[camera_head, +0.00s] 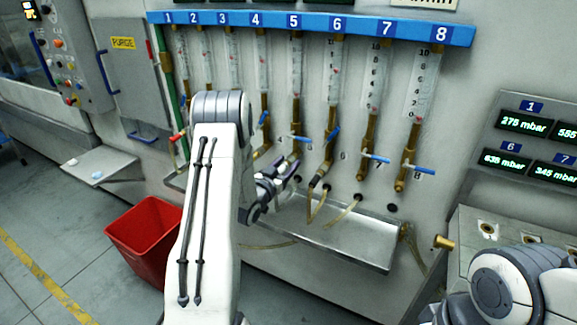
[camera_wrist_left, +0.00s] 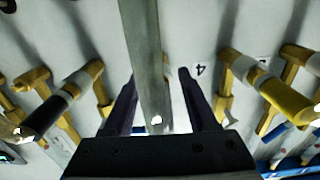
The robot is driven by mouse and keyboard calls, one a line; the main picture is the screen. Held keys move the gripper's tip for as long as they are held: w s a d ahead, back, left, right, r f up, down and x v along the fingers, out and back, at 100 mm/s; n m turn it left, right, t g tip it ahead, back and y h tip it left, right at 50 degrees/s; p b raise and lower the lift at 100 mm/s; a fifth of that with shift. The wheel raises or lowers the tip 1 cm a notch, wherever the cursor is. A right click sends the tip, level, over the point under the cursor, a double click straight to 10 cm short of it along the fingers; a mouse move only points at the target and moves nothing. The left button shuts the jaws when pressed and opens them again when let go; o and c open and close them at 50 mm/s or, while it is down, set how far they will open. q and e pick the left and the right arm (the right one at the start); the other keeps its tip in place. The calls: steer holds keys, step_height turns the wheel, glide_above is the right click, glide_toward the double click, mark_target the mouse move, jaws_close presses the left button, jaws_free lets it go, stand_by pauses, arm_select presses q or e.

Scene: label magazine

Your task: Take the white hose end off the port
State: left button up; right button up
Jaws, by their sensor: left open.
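My left gripper (camera_head: 290,173) is open in front of the lower ends of the middle flow tubes, near the tube 5 valve (camera_head: 296,140). In the left wrist view its two dark fingers (camera_wrist_left: 160,98) stand on either side of a long grey-green bar (camera_wrist_left: 148,60), which I cannot identify. A pale patch shows behind the bar between the fingers; I cannot tell whether it is the white hose end. A dark hose end (camera_head: 316,183) sits at the foot of tube 6. My right gripper is out of view.
A steel drip tray (camera_head: 350,240) juts from the wall below the tubes, with loose hoses (camera_head: 342,213) over it. A red bin (camera_head: 145,235) stands on the floor at left. Brass fittings (camera_wrist_left: 285,100) with handles flank my fingers. A pressure display panel (camera_head: 540,135) is at right.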

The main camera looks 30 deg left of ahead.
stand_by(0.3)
arm_select(q)
jaws_close()
steer(key=shift+s+d+b, duration=0.2)
steer(key=shift+s+b, duration=0.4)
steer(key=shift+s, duration=2.4)
